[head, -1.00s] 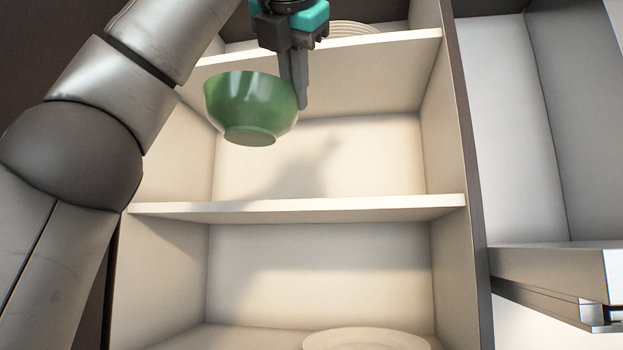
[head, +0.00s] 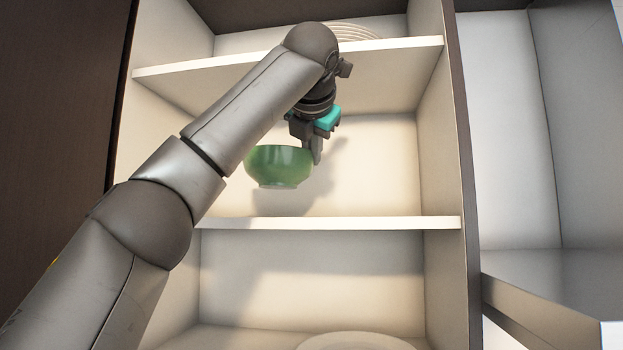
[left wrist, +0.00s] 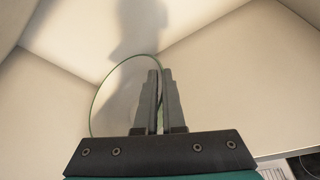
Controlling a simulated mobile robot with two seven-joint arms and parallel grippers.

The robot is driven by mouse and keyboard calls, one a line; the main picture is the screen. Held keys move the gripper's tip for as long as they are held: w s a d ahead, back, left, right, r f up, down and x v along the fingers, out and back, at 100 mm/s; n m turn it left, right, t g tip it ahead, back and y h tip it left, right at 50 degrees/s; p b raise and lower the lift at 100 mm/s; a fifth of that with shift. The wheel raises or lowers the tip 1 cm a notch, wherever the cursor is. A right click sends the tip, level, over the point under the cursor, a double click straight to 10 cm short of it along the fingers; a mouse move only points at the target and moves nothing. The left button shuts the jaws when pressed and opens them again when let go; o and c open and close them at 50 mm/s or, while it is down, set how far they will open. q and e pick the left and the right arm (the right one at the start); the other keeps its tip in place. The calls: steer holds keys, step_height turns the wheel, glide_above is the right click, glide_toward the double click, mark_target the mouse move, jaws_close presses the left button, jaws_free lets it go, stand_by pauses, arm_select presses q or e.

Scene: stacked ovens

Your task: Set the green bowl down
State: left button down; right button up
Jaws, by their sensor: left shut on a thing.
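The green bowl (head: 280,168) is upright inside the middle compartment in the head view, above its shelf board (head: 330,223). I cannot tell for sure whether its base touches the board. My left gripper (head: 315,158) is shut on the bowl's right side, reaching in from above. In the left wrist view the fingers (left wrist: 160,100) are close together, and the bowl's thin green rim (left wrist: 97,100) curves beside them. My right gripper is not in view.
An upper shelf board (head: 290,60) runs just above my left wrist, with stacked plates (head: 352,32) on it. A pale plate (head: 355,341) lies in the lower compartment. The middle compartment is otherwise empty. A side wall (head: 438,130) bounds it on the right.

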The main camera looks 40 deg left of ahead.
arm_select(q)
steer(key=shift+a+f, duration=0.15)
steer(key=shift+f, duration=2.15)
steer(key=shift+w+a+f, duration=0.2)
steer(key=shift+w+f, duration=0.05)
steer(key=shift+f, duration=0.1)
steer(key=shift+f, duration=0.1)
steer(key=c, duration=1)
jaws_free()
